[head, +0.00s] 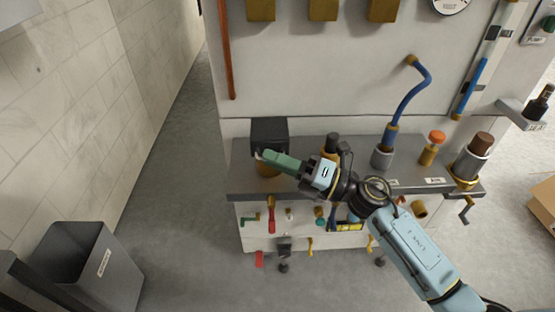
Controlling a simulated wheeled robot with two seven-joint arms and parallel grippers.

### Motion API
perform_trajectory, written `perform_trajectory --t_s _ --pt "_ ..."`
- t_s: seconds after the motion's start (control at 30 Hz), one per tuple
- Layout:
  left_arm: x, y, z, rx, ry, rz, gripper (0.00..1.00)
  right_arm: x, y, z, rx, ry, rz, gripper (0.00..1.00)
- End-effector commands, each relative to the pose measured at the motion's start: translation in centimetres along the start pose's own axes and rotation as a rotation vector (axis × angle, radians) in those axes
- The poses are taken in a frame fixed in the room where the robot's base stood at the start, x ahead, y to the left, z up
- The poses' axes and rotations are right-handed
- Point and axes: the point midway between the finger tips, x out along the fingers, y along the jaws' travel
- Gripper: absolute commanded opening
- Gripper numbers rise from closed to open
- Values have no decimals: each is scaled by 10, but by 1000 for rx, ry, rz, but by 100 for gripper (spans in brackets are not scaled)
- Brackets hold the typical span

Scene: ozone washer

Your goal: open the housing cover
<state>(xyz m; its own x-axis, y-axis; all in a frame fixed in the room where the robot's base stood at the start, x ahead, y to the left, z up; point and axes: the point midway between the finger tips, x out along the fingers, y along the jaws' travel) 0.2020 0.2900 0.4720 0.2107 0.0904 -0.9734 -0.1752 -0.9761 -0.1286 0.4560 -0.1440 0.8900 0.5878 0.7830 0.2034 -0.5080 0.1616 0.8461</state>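A black box-like part (269,130), which looks like the housing cover, stands at the left end of the grey shelf (240,180) against the panel. A brass-coloured round part (268,168) shows below it. My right gripper (262,155) reaches in from the lower right, with its green fingers at the lower front of the black part. The fingers overlap it in the picture; I cannot tell whether they touch or grip it. The gripper and arm hide part of the brass piece and the middle of the shelf. My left gripper is not in view.
On the shelf to the right stand a blue bent pipe (408,98), an orange-topped fitting (433,146) and a brown-topped cylinder (474,155). Several small valves and handles line the front below. A grey bin (90,265) stands at lower left. The floor between is clear.

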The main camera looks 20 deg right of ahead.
Motion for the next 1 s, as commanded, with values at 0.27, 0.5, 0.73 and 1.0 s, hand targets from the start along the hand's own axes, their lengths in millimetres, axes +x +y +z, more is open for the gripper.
perform_trajectory --t_s 0.27,0.5,0.73,1.0 --pt "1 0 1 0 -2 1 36 0 0 0 1 0 0 26" --pt "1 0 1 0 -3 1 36 0 0 0 0 0 0 0" --pt "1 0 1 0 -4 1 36 0 0 0 0 0 0 0" --pt "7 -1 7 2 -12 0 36 1 2 1 8 1 -5 0"
